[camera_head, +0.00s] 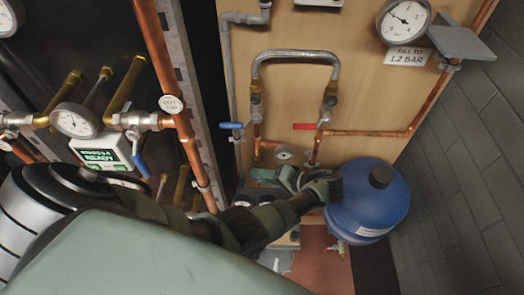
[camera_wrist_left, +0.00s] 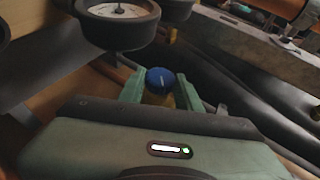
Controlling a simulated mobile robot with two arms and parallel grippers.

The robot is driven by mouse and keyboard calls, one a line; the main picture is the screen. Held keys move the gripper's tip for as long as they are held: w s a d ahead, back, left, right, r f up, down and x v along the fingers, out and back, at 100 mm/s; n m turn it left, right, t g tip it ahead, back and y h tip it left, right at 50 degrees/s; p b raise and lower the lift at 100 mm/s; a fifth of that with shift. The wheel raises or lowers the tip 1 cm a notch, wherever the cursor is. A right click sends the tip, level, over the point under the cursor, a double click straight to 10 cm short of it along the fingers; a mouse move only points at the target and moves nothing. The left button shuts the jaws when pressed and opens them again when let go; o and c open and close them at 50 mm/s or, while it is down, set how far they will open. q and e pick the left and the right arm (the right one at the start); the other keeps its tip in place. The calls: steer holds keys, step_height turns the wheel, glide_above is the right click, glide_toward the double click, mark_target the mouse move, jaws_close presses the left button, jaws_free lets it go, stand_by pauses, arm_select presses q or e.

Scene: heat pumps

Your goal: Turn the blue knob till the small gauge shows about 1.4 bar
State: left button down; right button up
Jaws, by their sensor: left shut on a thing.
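The blue knob (camera_wrist_left: 160,79) shows in the left wrist view, round with a pale line on its top. It sits between the two green fingers of my left gripper (camera_wrist_left: 160,90), which is shut on it. In the head view the left gripper (camera_head: 266,175) is below the small gauge (camera_head: 284,153), and the knob is hidden there. The small gauge has a white face, too small to read. In the wrist view a dark-rimmed gauge (camera_wrist_left: 117,12) is seen from a low angle, its reading unclear. My right gripper is not in view.
A big gauge (camera_head: 404,20) hangs above a sign (camera_head: 407,57) reading "FILL TO 1.2 BAR". A blue tank (camera_head: 368,205) stands right of my gripper. Blue (camera_head: 230,125) and red (camera_head: 304,126) lever handles and a braided hose (camera_head: 295,54) are above it. Copper pipes run at left.

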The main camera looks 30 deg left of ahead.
arm_select(q)
steer(key=c, duration=1)
jaws_free()
steer(key=shift+o, duration=0.2)
steer(key=shift+a, duration=0.1)
